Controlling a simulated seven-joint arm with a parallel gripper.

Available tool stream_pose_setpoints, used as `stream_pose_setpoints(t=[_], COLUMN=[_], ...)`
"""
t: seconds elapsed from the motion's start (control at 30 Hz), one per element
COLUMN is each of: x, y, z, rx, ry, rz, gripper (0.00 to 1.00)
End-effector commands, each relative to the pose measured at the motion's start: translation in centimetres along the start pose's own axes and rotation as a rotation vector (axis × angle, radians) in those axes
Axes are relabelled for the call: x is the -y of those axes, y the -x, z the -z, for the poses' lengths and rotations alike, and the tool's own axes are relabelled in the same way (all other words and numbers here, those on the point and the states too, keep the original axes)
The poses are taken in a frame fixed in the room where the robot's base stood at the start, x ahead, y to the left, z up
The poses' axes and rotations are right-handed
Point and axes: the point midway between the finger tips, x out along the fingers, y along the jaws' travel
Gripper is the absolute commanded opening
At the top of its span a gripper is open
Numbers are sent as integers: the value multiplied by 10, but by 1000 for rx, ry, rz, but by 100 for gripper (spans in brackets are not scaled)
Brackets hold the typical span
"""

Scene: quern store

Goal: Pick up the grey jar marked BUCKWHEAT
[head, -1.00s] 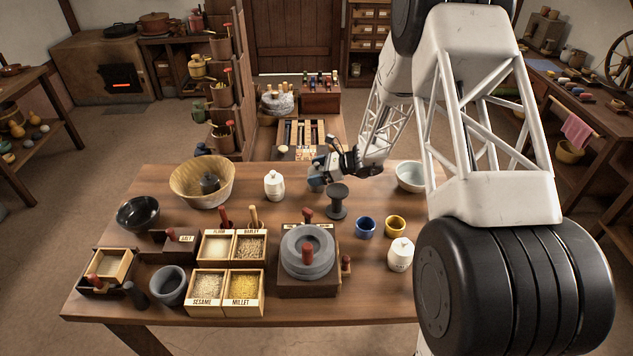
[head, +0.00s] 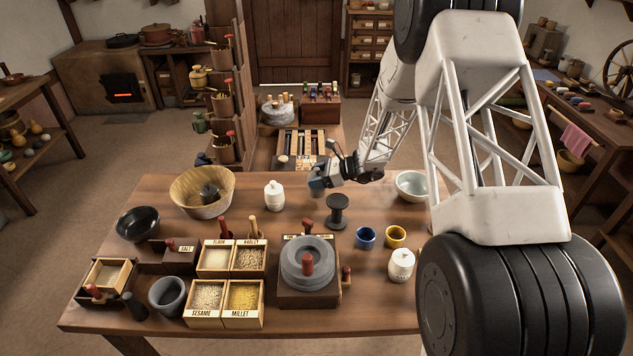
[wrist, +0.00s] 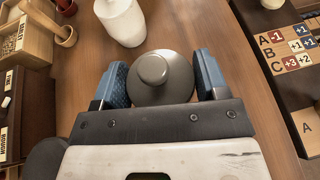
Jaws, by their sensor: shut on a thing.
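A grey jar (wrist: 165,80) with a round knobbed lid sits between the two blue finger pads of my gripper (wrist: 163,82) in the wrist view, seen from above. My gripper is shut on it. In the head view my gripper (head: 317,184) is at the far side of the table, right of a white lidded jar (head: 275,196). The grey jar is mostly hidden by the fingers there. Its marking does not show, and I cannot tell whether its base touches the table.
A dark spool-shaped stand (head: 338,212) is just in front of my gripper. A pale bowl (head: 411,186) stands to the right. Blue (head: 366,237) and yellow (head: 396,236) cups, another white jar (head: 401,265) and a quern (head: 308,262) are nearer. A wooden bowl (head: 188,205) is left.

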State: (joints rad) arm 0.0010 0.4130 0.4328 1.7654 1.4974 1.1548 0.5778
Motion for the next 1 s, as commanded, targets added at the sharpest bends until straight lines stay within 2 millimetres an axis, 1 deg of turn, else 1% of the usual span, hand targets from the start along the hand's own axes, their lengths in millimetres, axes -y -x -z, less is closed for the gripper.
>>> stream_pose_setpoints(t=[0.3, 0.5, 0.7, 1.0], x=[0, 0, 0, 0], y=[18, 26, 30, 30], z=[-43, -64, -73, -74], rx=[0, 1, 0, 0], ry=[4, 2, 2, 1], rz=[0, 0, 0, 0], gripper=[32, 32, 32, 32])
